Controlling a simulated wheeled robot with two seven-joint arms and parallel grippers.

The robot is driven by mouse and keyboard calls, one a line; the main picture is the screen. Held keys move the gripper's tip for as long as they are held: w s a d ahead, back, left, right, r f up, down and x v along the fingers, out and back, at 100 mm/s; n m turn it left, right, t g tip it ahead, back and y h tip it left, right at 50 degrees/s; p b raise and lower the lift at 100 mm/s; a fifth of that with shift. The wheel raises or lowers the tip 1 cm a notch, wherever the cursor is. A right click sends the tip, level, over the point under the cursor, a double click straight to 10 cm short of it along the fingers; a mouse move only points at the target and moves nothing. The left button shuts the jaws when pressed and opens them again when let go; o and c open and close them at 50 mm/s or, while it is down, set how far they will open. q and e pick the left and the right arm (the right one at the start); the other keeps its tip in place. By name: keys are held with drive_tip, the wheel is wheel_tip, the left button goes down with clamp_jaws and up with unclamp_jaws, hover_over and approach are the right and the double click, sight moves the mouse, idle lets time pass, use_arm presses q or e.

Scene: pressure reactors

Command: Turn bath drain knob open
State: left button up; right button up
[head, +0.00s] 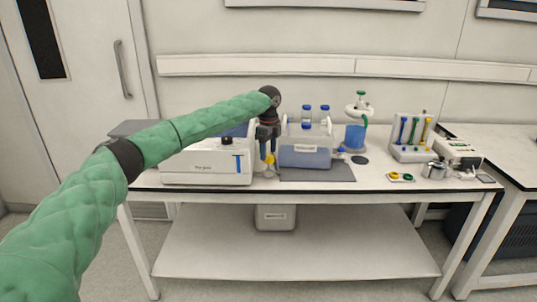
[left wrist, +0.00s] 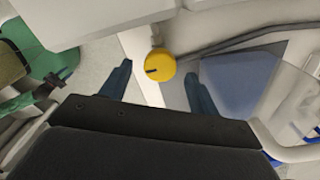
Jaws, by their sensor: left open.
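The yellow drain knob (left wrist: 160,65) is round with a dark mark on its face. It also shows in the head view (head: 269,160), low between the white bath unit (head: 205,172) and the clear tank (head: 305,156). My left gripper (head: 267,149) points down just above the knob. In the left wrist view its two dark fingers stand open, one on each side of the knob, with a visible gap to each. Whether the fingertips reach the knob's depth cannot be told. My right gripper is not in view.
Blue-capped bottles (head: 325,113) stand in the clear tank, close right of my left gripper. A dark mat (head: 330,174) lies under the tank. The bench's front edge is close by.

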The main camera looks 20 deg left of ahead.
use_arm(q)
drive_tip(key=shift+f, duration=0.95)
